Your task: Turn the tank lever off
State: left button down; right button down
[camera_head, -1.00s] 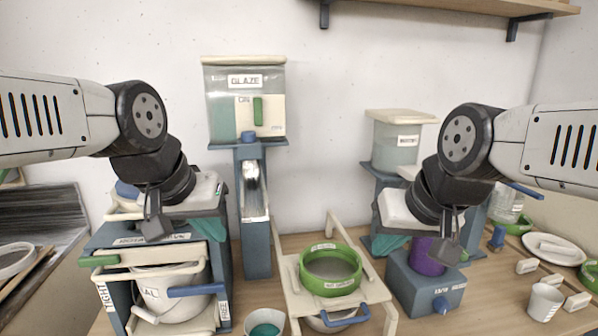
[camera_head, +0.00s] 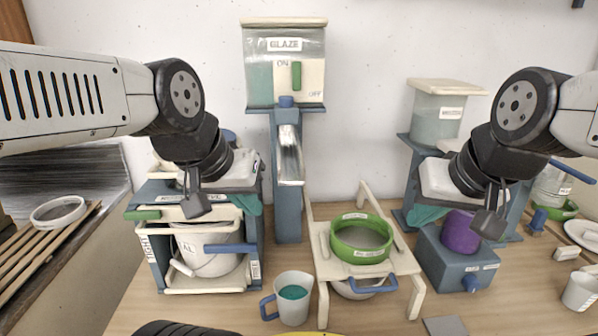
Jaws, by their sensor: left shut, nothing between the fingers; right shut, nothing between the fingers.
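The glaze tank (camera_head: 262,75) is a clear box with a cream lid, high at the back on a blue stand. Its green lever (camera_head: 296,75) stands upright on a cream plate, near the word ON; OFF is printed at the plate's lower right. My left gripper (camera_head: 196,206) is shut and empty, below and left of the tank, in front of the blue press frame and apart from the lever.
A green-rimmed sieve (camera_head: 362,240) sits on a cream stand at centre. A mug (camera_head: 292,298) with teal liquid stands left of it. A white bucket (camera_head: 205,255) is inside the blue frame. A water tank (camera_head: 437,112) stands at the right. The wall around the glaze tank is clear.

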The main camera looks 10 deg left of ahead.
aim_at(297, 66)
jog(key=k+l+z, duration=0.1)
jog(key=k+z, duration=0.25)
jog(key=k+l+z, duration=0.15)
jog(key=z, duration=0.15)
